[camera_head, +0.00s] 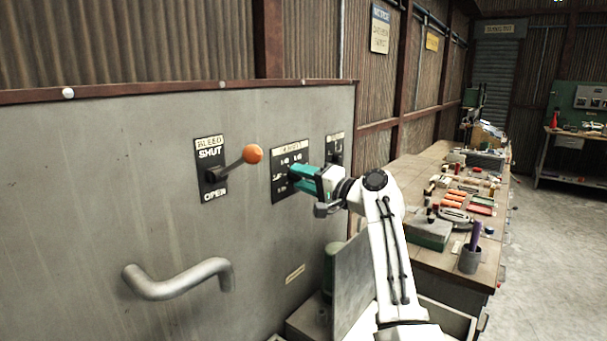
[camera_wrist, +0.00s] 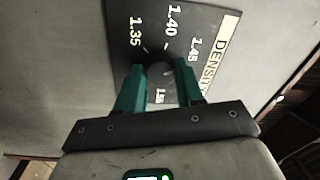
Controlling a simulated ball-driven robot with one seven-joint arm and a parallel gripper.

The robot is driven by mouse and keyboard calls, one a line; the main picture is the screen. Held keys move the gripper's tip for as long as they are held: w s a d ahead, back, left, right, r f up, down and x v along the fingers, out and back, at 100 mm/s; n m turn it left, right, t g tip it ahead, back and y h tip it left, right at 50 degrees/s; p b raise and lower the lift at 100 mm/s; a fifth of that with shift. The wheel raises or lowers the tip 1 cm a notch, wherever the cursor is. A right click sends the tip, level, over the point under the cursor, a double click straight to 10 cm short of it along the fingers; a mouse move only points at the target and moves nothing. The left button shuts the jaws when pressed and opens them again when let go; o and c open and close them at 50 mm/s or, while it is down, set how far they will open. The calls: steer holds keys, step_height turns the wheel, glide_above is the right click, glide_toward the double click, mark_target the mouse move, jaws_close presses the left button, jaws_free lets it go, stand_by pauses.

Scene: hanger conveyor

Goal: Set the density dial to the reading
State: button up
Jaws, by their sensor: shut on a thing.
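The density dial's black plate (camera_head: 280,189) is on the grey panel, to the right of the bleed lever. In the wrist view the plate (camera_wrist: 205,22) shows the word DENSITY and the numbers 1.35, 1.40, 1.45 and 1.55. The dark dial knob (camera_wrist: 160,69) sits between my two green fingers. My gripper (camera_head: 292,171) reaches the plate from the right and is shut on the knob; it also shows in the wrist view (camera_wrist: 160,72). The knob's pointer is too dark to read, and no separate reading is legible.
The bleed lever (camera_head: 253,154) with an orange ball sticks out left of the dial, between SHUT and OPEN. A bent grey pipe handle (camera_head: 178,281) is below it. Another small black plate (camera_head: 335,147) is to the right. A cluttered workbench (camera_head: 408,184) stands further right.

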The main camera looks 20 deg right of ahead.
steer(key=shift+d+m, duration=0.1)
steer(key=shift+m, duration=0.2)
steer(key=o, duration=1)
steer(key=shift+o, duration=0.2)
steer(key=b+v, duration=0.2)
steer(key=v, duration=0.8)
steer(key=shift+s+d+b, duration=0.2)
steer(key=shift+s+b, duration=0.1)
steer(key=shift+b, duration=0.05)
steer(key=shift+f, duration=0.1)
